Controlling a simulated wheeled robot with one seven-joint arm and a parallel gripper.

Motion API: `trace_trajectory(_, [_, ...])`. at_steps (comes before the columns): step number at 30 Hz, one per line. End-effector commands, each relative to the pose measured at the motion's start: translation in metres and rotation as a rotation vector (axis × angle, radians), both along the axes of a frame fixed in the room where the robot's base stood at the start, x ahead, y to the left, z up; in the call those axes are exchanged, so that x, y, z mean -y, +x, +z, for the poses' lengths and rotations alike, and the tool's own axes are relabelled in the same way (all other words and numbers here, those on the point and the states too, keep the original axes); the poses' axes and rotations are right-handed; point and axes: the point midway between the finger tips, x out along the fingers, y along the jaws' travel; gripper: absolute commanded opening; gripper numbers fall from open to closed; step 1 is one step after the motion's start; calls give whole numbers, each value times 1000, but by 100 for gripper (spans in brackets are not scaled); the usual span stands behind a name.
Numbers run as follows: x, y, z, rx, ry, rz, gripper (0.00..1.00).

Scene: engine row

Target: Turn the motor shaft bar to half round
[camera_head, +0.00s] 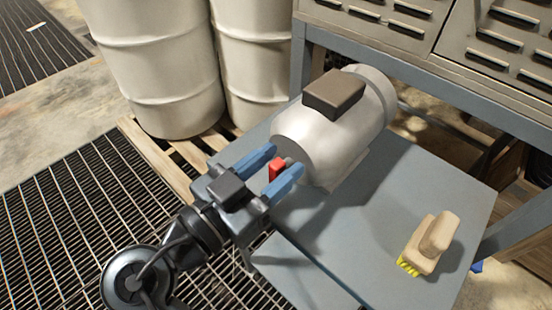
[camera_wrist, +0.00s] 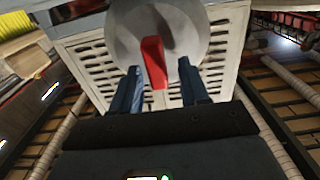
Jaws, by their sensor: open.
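The light grey motor (camera_head: 335,125) lies on its side on the blue-grey bench, with a dark box (camera_head: 335,93) on top. Its round end faces my gripper. The red shaft bar (camera_head: 277,170) sticks out of that end; in the wrist view the bar (camera_wrist: 153,62) stands nearly upright, leaning slightly. My gripper (camera_head: 274,169) is open, its two blue fingers on either side of the bar. In the wrist view the fingers (camera_wrist: 160,78) flank the lower part of the bar, the left finger nearer to it. I cannot tell whether either finger touches it.
A brush (camera_head: 432,243) with yellow bristles lies on the bench top (camera_head: 400,190) at the right. Two pale drums (camera_head: 165,65) stand on a wooden pallet (camera_head: 160,165) behind. A louvred grey cabinet (camera_head: 470,45) rises behind the motor. Floor grating (camera_head: 70,220) lies at the left.

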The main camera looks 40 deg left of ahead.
Motion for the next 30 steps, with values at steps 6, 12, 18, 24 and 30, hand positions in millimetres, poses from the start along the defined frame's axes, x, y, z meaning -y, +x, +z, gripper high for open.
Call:
trace_trajectory(6, [1,4,0,0,0,0,45])
trace_trajectory(12, [1,4,0,0,0,0,36])
trace_trajectory(18, [1,4,0,0,0,0,17])
trace_trajectory(24, [0,4,0,0,0,0,0])
trace_trajectory(30, [0,4,0,0,-6,0,0])
